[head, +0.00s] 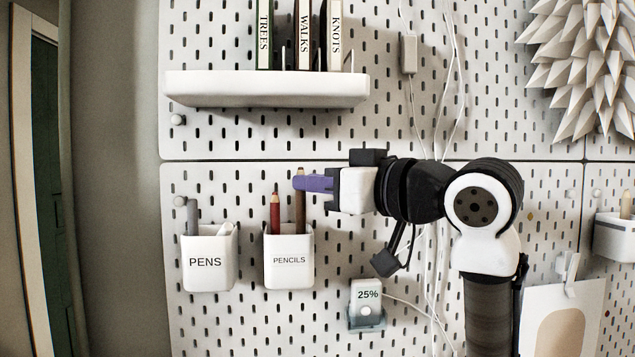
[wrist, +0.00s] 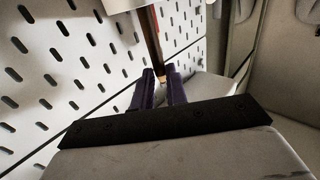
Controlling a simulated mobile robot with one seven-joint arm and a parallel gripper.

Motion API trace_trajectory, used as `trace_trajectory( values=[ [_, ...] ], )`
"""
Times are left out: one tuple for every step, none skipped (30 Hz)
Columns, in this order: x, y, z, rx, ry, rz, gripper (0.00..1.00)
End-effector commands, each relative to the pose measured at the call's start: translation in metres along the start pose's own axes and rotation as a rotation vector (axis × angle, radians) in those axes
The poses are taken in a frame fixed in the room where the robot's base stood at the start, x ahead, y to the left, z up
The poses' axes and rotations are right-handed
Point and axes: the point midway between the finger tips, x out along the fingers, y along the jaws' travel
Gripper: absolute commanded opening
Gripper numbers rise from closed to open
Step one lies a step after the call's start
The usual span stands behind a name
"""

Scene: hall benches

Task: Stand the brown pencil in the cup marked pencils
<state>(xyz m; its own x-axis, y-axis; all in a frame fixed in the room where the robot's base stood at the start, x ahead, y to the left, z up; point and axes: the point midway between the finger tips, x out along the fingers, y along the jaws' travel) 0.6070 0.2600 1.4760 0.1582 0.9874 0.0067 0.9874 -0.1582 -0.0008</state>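The brown pencil (head: 300,212) stands upright, its lower end inside the white cup marked PENCILS (head: 289,261). The cup hangs on the pegboard, and its wall hides the pencil's foot. My gripper (head: 299,183) reaches in from the right with its purple fingers around the pencil near its top. In the wrist view the pencil (wrist: 153,40) runs down between the two fingertips (wrist: 160,73), which look closed on it with little or no gap. A red pencil (head: 275,212) stands in the same cup, left of the brown one.
A white cup marked PENS (head: 208,262) hangs to the left, with a grey pen (head: 192,216) in it. A white shelf (head: 266,88) with books is above.

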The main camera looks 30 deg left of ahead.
Motion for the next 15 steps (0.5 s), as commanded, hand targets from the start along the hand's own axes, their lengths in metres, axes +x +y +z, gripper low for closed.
trace_trajectory(
  values=[
    [0.0,0.0,0.0,0.0,0.0,0.0,0.22],
    [0.0,0.0,0.0,0.0,0.0,0.0,0.26],
    [0.0,0.0,0.0,0.0,0.0,0.0,0.31],
    [0.0,0.0,0.0,0.0,0.0,0.0,0.35],
    [0.0,0.0,0.0,0.0,0.0,0.0,0.35],
    [0.0,0.0,0.0,0.0,0.0,0.0,0.35],
    [0.0,0.0,0.0,0.0,0.0,0.0,0.35],
    [0.0,0.0,0.0,0.0,0.0,0.0,0.35],
    [0.0,0.0,0.0,0.0,0.0,0.0,0.35],
    [0.0,0.0,0.0,0.0,0.0,0.0,0.35],
    [-0.0001,0.0,0.0,0.0,0.0,0.0,0.35],
    [-0.0005,0.0,0.0001,0.0,0.0,0.0,0.35],
    [-0.0014,0.0001,0.0003,0.0,0.0,0.0,0.35],
    [-0.0028,0.0002,0.0006,0.0,0.0,0.0,0.35],
    [-0.0058,0.0003,0.001,0.0,0.0,0.001,0.35]
  ],
)
